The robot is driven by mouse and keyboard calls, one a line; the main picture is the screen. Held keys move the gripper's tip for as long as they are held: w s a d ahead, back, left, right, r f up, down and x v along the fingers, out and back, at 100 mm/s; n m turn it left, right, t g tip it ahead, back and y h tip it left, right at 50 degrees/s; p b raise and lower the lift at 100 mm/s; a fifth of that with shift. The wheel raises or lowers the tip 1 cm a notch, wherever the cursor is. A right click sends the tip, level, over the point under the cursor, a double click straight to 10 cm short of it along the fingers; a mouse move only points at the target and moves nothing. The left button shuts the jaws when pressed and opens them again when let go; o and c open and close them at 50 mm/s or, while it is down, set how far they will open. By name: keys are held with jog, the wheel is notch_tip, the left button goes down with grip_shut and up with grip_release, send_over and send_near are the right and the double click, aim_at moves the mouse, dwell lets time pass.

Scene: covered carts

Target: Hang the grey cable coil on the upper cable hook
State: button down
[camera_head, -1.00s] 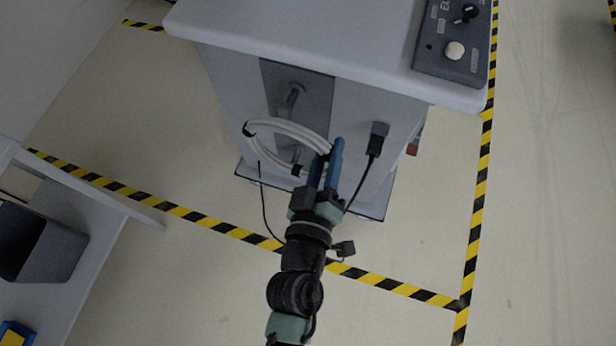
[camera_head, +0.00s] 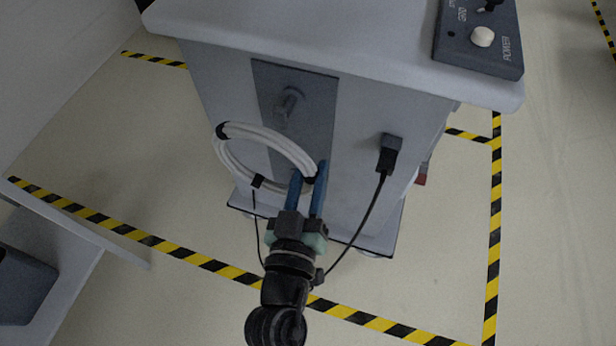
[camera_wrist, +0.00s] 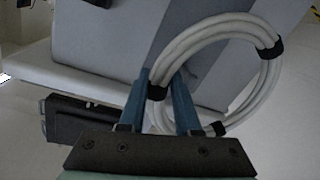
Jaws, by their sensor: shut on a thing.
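The grey cable coil (camera_head: 272,137), a pale ring with black wraps, hangs in front of the cart's end face. My gripper (camera_head: 308,172) is shut on its right side, by a black wrap. The upper cable hook (camera_head: 288,103) sticks out of the dark panel, just above the coil's upper arc and apart from it in the picture. The coil is not around the hook; the depth gap is hard to tell. In the wrist view, the coil (camera_wrist: 267,72) extends right from my blue fingers (camera_wrist: 160,88). No lower hook is clearly visible.
The cart top (camera_head: 330,45) overhangs above, with a control box (camera_head: 480,40) at its right. A black plug (camera_head: 389,152) with a hanging cable sits right of the dark panel. A table with a grey bin (camera_head: 25,285) stands at lower left.

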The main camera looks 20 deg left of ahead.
jog(key=p, duration=0.3)
send_near(332, 120)
jog(key=shift+w+a+r, duration=0.1)
jog(key=shift+w+r, duration=0.3)
jog(key=shift+w, duration=0.45)
jog(key=shift+w+a+r, duration=0.1)
jog(key=shift+w+r, duration=0.3)
jog(key=shift+w, duration=0.45)
jog(key=shift+w+a+r, duration=0.1)
jog(key=shift+w+r, duration=0.3)
jog(key=shift+w, duration=0.4)
jog(key=shift+w+f+b, duration=0.3)
jog(key=shift+f+b, duration=0.35)
jog(key=shift+f, duration=0.05)
jog(key=shift+w+f+b, duration=0.3)
jog(key=shift+f+b, duration=0.35)
